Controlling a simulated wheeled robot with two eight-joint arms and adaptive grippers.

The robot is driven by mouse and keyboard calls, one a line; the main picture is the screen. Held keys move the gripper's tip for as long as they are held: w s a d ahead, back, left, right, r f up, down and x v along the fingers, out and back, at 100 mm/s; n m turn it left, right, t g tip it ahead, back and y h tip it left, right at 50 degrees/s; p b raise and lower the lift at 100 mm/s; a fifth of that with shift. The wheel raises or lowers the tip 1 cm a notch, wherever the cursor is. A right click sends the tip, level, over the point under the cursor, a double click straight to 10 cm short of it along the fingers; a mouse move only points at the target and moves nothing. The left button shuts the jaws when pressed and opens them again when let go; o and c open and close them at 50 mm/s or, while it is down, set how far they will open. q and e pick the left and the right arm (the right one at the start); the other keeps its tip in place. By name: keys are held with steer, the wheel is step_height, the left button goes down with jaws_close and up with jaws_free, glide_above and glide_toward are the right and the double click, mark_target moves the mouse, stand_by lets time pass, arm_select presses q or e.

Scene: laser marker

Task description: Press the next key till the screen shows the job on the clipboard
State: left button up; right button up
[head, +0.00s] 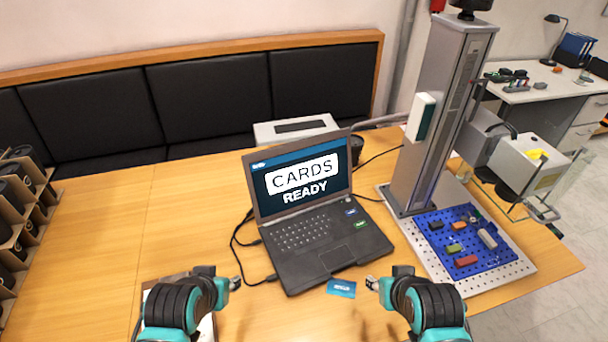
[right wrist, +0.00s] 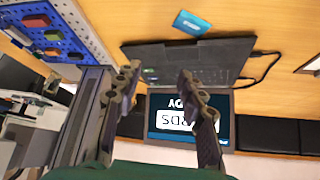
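The screen shows upside down in the right wrist view (right wrist: 190,118). A board that looks like the clipboard (head: 148,292) lies at front left, mostly hidden under my left arm; its writing cannot be read. My left gripper (head: 220,279) is open and empty left of the laptop's front. My right gripper (head: 386,278) is open and empty in front of the laptop's right corner.
A small blue card (head: 341,288) lies before the laptop. The marker's column (head: 437,120) and blue perforated bed (head: 440,226) with several small parts stand at right. A cardboard rack (head: 25,215) is at far left. Cables run left of the laptop. Table between rack and laptop is clear.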

jaws_close()
stand_by(1.1)
